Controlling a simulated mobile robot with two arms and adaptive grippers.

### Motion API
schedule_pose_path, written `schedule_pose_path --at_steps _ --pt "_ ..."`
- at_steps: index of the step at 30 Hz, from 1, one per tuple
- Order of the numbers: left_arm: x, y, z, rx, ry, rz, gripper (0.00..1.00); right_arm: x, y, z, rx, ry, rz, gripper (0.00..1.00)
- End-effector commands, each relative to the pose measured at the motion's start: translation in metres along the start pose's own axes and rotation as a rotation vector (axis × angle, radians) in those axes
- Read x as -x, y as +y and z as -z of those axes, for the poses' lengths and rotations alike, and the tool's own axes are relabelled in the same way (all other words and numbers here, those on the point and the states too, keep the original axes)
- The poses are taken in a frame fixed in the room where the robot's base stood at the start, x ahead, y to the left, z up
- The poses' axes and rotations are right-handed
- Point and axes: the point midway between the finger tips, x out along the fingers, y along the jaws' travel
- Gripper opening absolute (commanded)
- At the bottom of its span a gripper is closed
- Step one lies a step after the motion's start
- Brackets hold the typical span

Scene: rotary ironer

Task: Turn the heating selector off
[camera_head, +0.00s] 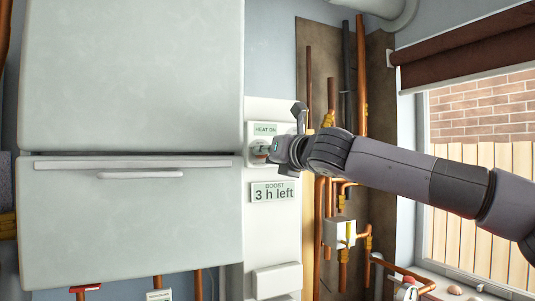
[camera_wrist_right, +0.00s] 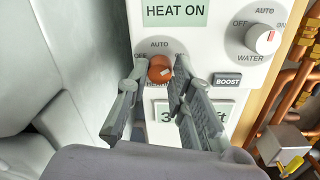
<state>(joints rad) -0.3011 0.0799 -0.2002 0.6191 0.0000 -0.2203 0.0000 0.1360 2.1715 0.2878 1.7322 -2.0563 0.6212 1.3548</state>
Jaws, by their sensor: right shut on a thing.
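The heating selector (camera_wrist_right: 160,68) is a round orange-red knob on a white control panel (camera_head: 272,235), with OFF at its left and AUTO above. A pale mark shows on the knob, but I cannot tell which setting it points to. My right gripper (camera_head: 273,151) reaches in from the right at the panel. In the right wrist view its fingers (camera_wrist_right: 159,72) are closed on the knob's two sides, partly covering the labels. The display above (camera_wrist_right: 174,12) reads HEAT ON. My left gripper is not in view.
The white water knob (camera_wrist_right: 262,40) and BOOST button (camera_wrist_right: 228,79) sit to the right. A large pale cabinet (camera_head: 130,80) stands left of the panel. Copper pipes (camera_head: 320,225) and a window (camera_head: 480,150) are at the right.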

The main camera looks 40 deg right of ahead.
Motion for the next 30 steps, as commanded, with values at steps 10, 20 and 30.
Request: schedule_pose_path --at_steps 10,20,30 --pt "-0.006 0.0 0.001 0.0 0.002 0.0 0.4 0.0 0.0 0.002 0.046 0.002 0.001 0.0" --pt "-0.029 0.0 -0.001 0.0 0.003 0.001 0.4 0.0 0.0 0.003 0.271 0.012 0.003 0.0" --pt "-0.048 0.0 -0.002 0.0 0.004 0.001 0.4 0.0 0.001 0.001 0.591 0.026 0.008 0.0"
